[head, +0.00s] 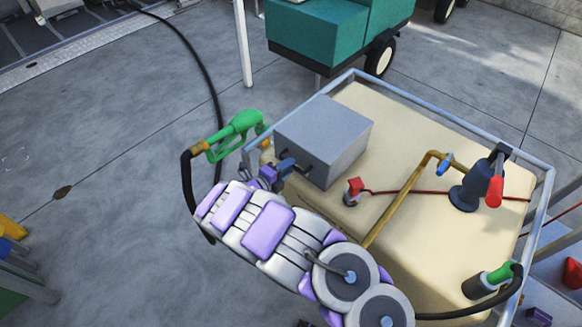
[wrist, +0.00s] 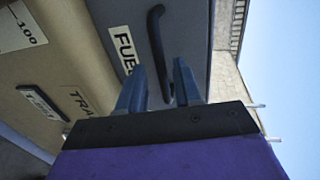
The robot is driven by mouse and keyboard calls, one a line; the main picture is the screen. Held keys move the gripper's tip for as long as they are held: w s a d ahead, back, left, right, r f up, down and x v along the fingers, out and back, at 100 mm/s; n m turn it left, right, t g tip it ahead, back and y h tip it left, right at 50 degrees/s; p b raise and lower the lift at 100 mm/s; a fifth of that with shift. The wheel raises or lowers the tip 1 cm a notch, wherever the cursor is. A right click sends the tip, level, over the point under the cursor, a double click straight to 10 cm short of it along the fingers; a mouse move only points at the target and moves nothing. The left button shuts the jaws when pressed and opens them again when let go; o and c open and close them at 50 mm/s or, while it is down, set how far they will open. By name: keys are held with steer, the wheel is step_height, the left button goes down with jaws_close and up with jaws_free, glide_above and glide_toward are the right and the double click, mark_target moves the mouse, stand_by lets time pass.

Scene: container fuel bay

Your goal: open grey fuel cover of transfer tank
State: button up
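The grey fuel cover (head: 325,135) is a box-shaped lid on top of the beige transfer tank (head: 400,130); it looks closed. In the wrist view, the cover's grey face (wrist: 190,30) carries part of a "FUEL" label (wrist: 125,48) and a dark bar handle (wrist: 158,45). My gripper (head: 290,166) is at the cover's near left face. In the wrist view, its two blue fingers (wrist: 158,80) are spread, with the handle's end appearing between them. I cannot tell whether they touch the handle. The arm hides part of the tank's near side.
A green fuel nozzle (head: 235,135) with a black hose hangs at the tank's left edge. A grey metal rail (head: 445,112) frames the tank top. A hand pump (head: 475,185), brass pipe (head: 400,205) and red valve (head: 354,187) stand on it. Concrete floor at left is largely clear.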

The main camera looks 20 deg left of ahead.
steer(key=shift+x, duration=1.3)
steer(key=shift+c, duration=0.2)
jaws_close()
